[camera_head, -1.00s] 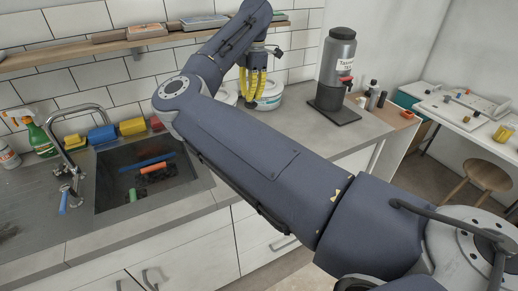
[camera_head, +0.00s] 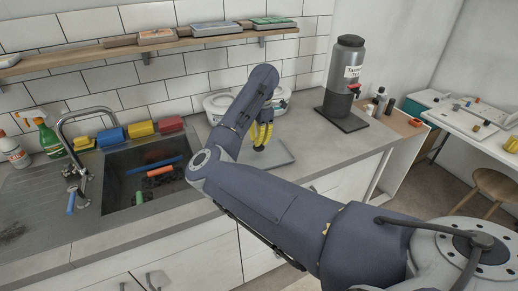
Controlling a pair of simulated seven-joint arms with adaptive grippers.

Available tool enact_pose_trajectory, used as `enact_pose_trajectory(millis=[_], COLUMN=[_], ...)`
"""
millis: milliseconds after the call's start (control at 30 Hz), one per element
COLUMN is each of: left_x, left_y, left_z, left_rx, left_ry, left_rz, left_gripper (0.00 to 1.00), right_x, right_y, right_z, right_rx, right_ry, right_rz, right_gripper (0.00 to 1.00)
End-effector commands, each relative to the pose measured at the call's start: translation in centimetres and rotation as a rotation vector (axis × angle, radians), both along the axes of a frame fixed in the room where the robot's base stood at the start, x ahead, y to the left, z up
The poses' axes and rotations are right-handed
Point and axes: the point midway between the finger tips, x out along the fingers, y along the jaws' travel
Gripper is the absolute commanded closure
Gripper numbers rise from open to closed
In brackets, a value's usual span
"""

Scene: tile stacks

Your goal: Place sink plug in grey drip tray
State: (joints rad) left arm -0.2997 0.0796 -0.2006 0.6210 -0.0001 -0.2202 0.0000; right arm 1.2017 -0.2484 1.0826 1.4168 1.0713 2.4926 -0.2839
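A flat grey tray (camera_head: 280,154), which looks like the drip tray, lies on the counter right of the sink. My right gripper (camera_head: 260,146) has yellow fingers pointing down, over or at the tray; my own arm covers part of the tray. The fingertips are small and dark here, so I cannot tell whether they are open or hold something. I cannot make out the sink plug for certain. My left gripper is not in view.
The sink (camera_head: 118,190) holds a blue stick (camera_head: 154,165), an orange piece (camera_head: 160,171) and a green piece (camera_head: 139,197). The tap (camera_head: 85,160) stands at its left. White tubs (camera_head: 216,103) stand behind my arm. A drinks dispenser (camera_head: 343,75) stands at the right on a dark base.

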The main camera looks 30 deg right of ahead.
Motion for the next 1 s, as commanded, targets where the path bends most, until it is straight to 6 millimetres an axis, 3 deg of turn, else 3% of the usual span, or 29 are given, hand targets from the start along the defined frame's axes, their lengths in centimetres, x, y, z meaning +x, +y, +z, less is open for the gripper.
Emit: enact_pose_trajectory(millis=[400,900,933,1000], left_x=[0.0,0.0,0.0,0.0], left_y=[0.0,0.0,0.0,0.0], left_z=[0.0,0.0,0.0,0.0], left_rx=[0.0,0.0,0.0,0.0], left_ry=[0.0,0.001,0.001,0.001], left_rz=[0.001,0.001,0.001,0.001], left_gripper=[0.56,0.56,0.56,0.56], right_x=[0.0,0.0,0.0,0.0], right_y=[0.0,0.0,0.0,0.0], right_z=[-3.7,-4.3,-4.2,-4.2], right_rx=[-0.001,0.0,0.0,0.0], right_ry=[0.001,0.0,0.0,0.0], right_rz=[0.001,0.0,0.0,0.0], right_gripper=[1.0,1.0,0.9,0.82])
